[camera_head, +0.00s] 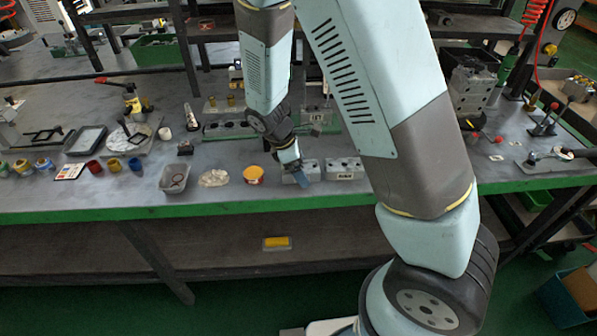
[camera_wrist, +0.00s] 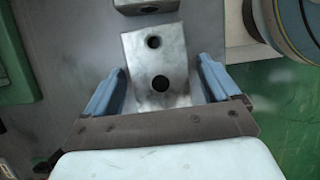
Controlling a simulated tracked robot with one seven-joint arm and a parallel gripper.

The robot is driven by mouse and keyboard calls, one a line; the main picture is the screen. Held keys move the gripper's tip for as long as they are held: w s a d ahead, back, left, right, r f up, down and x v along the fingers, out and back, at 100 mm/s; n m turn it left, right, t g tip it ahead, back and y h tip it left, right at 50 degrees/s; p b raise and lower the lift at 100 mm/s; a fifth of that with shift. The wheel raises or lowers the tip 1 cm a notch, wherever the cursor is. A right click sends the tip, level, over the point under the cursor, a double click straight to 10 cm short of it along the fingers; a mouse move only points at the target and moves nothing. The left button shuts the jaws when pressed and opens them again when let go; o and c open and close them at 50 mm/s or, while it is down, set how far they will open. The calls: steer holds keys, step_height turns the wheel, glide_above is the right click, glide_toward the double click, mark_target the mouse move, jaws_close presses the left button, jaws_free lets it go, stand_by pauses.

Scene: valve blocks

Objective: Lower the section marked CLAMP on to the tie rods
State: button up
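My gripper (camera_head: 300,178) is low over the front of the bench. In the wrist view my gripper (camera_wrist: 161,72) is open, with its blue fingers on either side of a grey metal block (camera_wrist: 177,72) that has two dark round holes. Gaps show between the block and the fingers. The block also shows in the head view (camera_head: 312,168), partly hidden by my gripper. I see no marking on it. A similar block (camera_head: 345,167) stands to its right with a small label too blurred to read. I cannot make out the tie rods surely.
A yellow-topped round tin (camera_head: 253,174), a pale lump (camera_head: 213,178) and a clear tub (camera_head: 175,177) lie to the left. A small marked block (camera_head: 317,117) stands behind. The green front edge (camera_head: 240,207) of the bench is close to my gripper.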

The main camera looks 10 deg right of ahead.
steer(key=c, duration=1.3)
steer(key=shift+c, duration=0.2)
